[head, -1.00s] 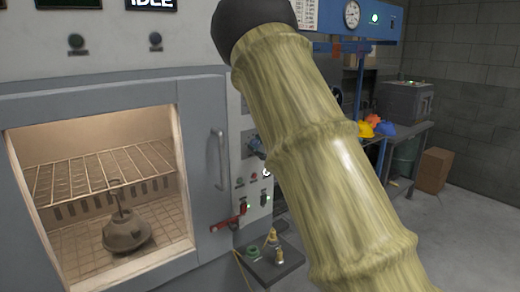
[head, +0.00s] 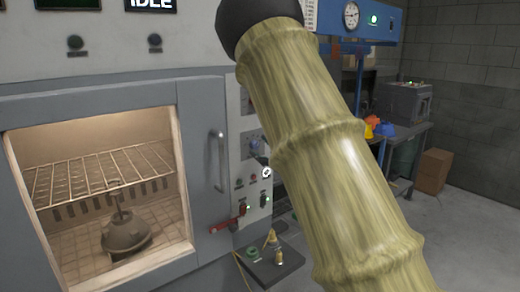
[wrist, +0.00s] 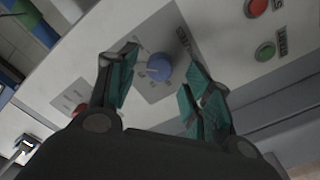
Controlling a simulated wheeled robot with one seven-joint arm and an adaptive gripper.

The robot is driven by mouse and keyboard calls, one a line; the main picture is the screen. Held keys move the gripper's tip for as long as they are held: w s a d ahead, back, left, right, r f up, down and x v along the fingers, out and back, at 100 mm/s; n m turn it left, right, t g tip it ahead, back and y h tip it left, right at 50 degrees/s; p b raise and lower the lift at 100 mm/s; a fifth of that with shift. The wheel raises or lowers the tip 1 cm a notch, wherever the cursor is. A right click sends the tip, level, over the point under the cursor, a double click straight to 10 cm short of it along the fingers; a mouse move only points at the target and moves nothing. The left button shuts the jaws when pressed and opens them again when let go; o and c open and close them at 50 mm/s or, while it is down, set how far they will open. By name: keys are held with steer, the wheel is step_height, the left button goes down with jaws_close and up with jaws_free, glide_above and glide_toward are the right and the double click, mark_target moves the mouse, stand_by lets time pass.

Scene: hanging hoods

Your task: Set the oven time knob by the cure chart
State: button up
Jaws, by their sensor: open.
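The blue knob (wrist: 158,67) sits on a grey plate with dial marks on the oven's panel. In the wrist view it shows between the spread fingers of my gripper (wrist: 163,60), apart from both teal pads. In the head view the knob (head: 254,146) shows at the left edge of my arm, which hides most of my gripper. The oven (head: 205,120) has a lit window. A pale printed sheet (head: 311,14), possibly the chart, is mostly hidden behind my arm and unreadable.
A door handle (head: 220,160) stands out left of the panel. A red-handled lever (head: 222,226) and a small shelf with brass pieces (head: 275,275) are below.

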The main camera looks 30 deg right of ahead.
steer(key=s, duration=0.9)
steer(key=shift+s+d, duration=0.3)
steer(key=shift+d, duration=0.1)
steer(key=s+a+f+m+g+h, duration=0.1)
steer(key=s+a+f+m+g, duration=0.2)
steer(key=f, duration=0.9)
steer(key=s+a+f+m+g, duration=0.1)
steer(key=s+a+f+g, duration=0.3)
steer(key=f, duration=0.8)
steer(key=s+a+f+m+g+h, duration=0.15)
steer(key=a+f, duration=0.35)
steer(key=f, duration=0.8)
steer(key=s+a+f+m+g, duration=0.1)
steer(key=s+a+f+g, duration=0.1)
steer(key=s+a+f, duration=0.45)
steer(key=s+a+f+m+g, duration=0.1)
steer(key=s+a+f+g, duration=0.2)
steer(key=s+f, duration=0.6)
steer(key=s+a+f+m+g, duration=0.1)
steer(key=s+a, duration=0.3)
steer(key=s, duration=0.4)
steer(key=s+a+f+g+y, duration=0.1)
steer(key=s+a+f+g, duration=0.2)
steer(key=s, duration=0.6)
steer(key=shift+a+f+m, duration=0.25)
steer(key=shift+a+m, duration=0.1)
steer(key=shift+a, duration=0.15)
steer(key=shift+w+g, duration=0.1)
steer(key=shift+g, duration=0.15)
